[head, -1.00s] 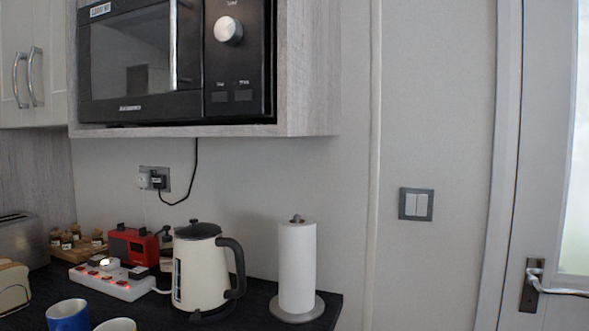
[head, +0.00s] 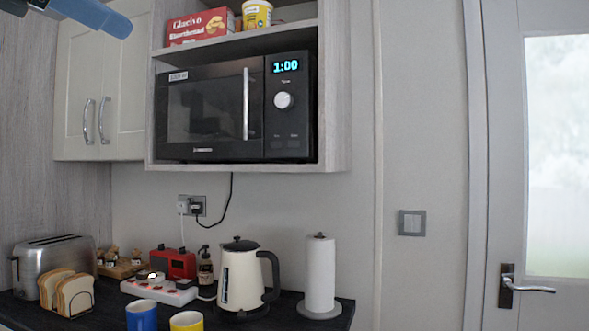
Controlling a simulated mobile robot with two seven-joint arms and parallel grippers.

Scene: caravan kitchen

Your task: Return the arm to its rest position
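Part of my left arm, blue and dark, shows at the top left corner in the head view, in front of the wall cupboard. Its gripper cannot be made out. My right arm and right gripper are not in view. The microwave (head: 225,108) sits in its wall shelf with its door shut, and its display (head: 286,66) reads 1:00. Nothing is seen held.
On the dark counter (head: 90,320) stand a toaster (head: 62,262), a toast rack with bread (head: 70,290), a red radio (head: 172,263), a power strip (head: 158,291), a blue mug (head: 141,315), a yellow mug (head: 186,321), a cream kettle (head: 240,278) and a paper towel roll (head: 320,273).

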